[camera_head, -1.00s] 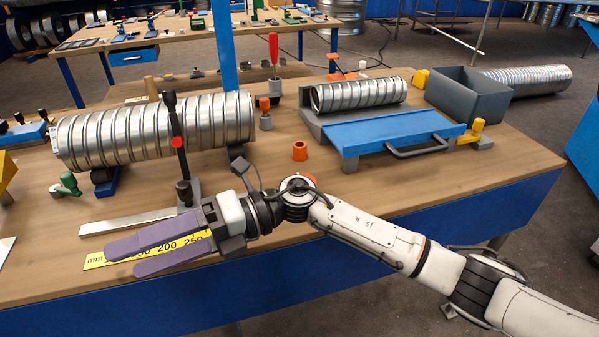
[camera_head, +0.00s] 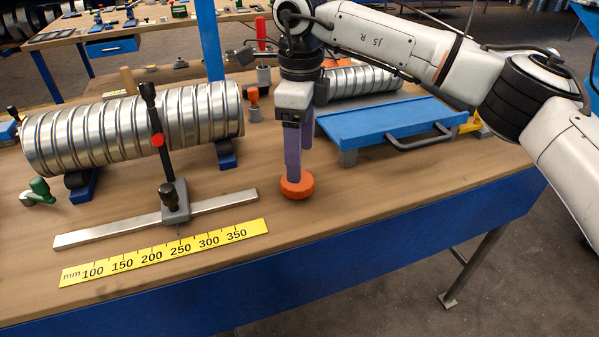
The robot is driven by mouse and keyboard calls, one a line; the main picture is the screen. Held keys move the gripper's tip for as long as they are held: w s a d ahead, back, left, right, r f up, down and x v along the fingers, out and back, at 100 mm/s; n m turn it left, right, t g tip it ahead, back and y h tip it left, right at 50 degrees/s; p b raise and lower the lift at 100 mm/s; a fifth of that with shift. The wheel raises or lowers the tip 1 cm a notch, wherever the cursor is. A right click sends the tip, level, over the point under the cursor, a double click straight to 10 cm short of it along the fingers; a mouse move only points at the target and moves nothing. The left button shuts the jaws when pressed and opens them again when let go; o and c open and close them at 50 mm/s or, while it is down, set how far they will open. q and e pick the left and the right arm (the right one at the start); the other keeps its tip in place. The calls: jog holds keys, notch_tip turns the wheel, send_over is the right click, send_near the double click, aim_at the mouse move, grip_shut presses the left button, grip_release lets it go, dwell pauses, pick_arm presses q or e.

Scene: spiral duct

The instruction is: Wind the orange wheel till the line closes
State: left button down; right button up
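The orange wheel (camera_head: 299,190) is a low round disc near the front of the bench. My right gripper (camera_head: 299,168) points straight down at it, with its purple fingers at the wheel's top. One finger partly covers the other, so I cannot tell whether they are shut on the wheel. A ribbed metal spiral duct (camera_head: 110,131) lies on blue supports at the left. A black post with a red knob (camera_head: 157,139) stands in front of it on a carriage (camera_head: 175,204) on a metal rail (camera_head: 105,231). My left gripper is not in view.
A yellow millimetre ruler (camera_head: 165,253) lies in front of the rail. A blue plate with a handle (camera_head: 385,122) stands right of my gripper, with another ribbed duct (camera_head: 372,81) behind it. A green-knobbed part (camera_head: 40,189) sits at the far left. The front-right bench strip is clear.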

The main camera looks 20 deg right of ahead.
aim_at(298, 186)
notch_tip(298, 186, down, 6)
jog(key=shift+f, duration=0.1)
jog(key=c, duration=1.1)
jog(key=shift+o, duration=0.2)
jog(key=shift+m, duration=0.3)
